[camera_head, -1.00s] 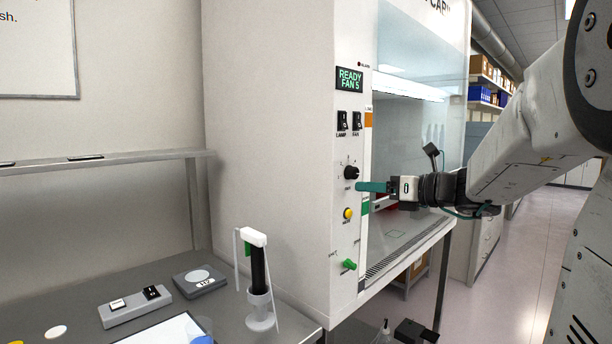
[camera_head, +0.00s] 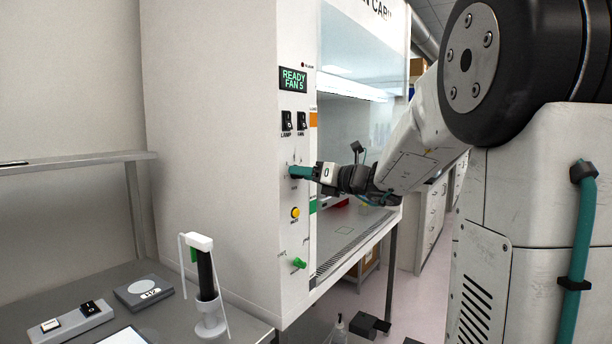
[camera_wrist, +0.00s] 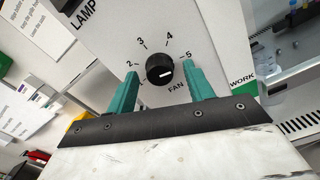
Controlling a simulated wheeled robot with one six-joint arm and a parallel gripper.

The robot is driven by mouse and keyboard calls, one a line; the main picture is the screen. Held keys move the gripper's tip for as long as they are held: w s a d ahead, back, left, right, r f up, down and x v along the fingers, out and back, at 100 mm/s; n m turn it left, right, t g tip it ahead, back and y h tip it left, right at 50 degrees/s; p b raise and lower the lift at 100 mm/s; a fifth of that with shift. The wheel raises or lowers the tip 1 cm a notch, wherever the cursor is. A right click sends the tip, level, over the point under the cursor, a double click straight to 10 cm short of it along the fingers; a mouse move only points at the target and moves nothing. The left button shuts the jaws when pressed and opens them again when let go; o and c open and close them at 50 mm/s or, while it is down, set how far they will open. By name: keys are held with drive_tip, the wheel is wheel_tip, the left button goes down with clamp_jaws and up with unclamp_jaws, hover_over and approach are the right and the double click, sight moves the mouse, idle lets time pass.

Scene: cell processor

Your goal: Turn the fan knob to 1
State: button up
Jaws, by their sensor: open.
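The black fan knob (camera_wrist: 160,69) sits on the white front panel, with printed numbers 2 to 5 in an arc above it and the word FAN below. A small white mark shows on its face near the lower right. My gripper (camera_wrist: 159,72) is open, with one teal finger on each side of the knob and gaps visible between. In the head view my gripper (camera_head: 297,172) reaches the panel from the right and largely hides the knob. The green display (camera_head: 293,79) reads READY, FAN 5.
Two black rocker switches (camera_head: 294,122) sit above the knob. A yellow button (camera_head: 295,212) and a green knob (camera_head: 299,263) lie below it. The cabinet's open work area is right of the panel. A stand with a black-handled tool (camera_head: 206,275) is on the bench at lower left.

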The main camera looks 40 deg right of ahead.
drive_tip(key=shift+a, duration=0.1)
drive_tip(key=c, duration=1)
drive_tip(key=shift+o, duration=0.2)
drive_tip(key=shift+n, duration=0.4)
drive_tip(key=m, duration=3.3)
